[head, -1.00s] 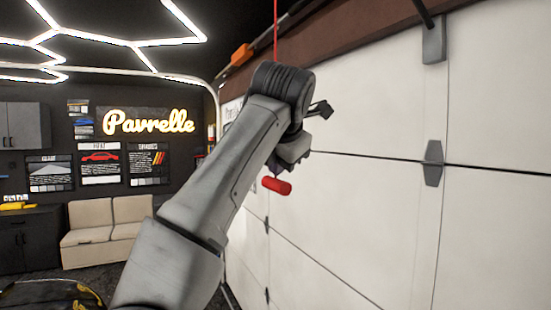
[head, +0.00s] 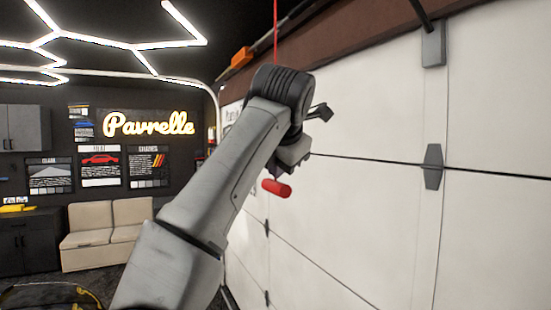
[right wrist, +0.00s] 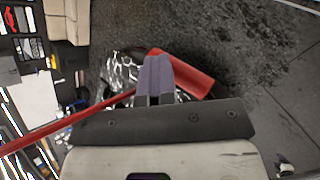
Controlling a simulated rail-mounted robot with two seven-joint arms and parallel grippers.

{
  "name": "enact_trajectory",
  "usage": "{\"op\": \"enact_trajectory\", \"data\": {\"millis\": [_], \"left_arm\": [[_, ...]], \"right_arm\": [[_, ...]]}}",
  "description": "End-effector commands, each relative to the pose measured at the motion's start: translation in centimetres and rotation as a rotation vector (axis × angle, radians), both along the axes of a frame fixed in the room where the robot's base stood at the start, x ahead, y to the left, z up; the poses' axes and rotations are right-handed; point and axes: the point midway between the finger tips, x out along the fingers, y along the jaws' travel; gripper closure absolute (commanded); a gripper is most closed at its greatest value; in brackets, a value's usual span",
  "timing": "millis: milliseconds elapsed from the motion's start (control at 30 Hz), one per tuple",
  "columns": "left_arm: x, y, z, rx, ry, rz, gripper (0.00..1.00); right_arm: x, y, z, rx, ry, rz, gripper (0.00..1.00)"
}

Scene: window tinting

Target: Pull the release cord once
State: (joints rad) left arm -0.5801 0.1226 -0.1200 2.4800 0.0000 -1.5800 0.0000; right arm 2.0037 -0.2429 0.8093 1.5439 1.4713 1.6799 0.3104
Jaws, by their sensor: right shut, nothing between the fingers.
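The release cord (head: 276,35) is a thin red line hanging from above the top edge of the head view. It passes behind my right arm and ends in a red cylindrical handle (head: 276,187), tilted, just below my right gripper (head: 287,165). In the right wrist view the cord (right wrist: 60,130) runs in from the left edge toward the fingers. My right gripper's fingers (right wrist: 155,78) are shut together, with the red handle (right wrist: 192,73) partly hidden just beyond them. I cannot tell whether they touch it. My left gripper is not in view.
A white panelled garage door (head: 370,210) fills the right side, close to my right arm. An orange block (head: 240,57) sits up near the door's top rail. A beige sofa (head: 105,235) and dark cabinets (head: 28,240) stand at the back left.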

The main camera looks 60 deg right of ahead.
Motion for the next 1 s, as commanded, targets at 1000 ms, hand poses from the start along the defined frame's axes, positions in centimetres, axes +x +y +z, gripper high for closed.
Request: {"op": "enact_trajectory", "data": {"millis": [1000], "left_arm": [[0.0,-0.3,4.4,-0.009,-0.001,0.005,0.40]], "right_arm": [[0.0,0.0,5.1,0.000,0.001,-0.001,1.00]]}}
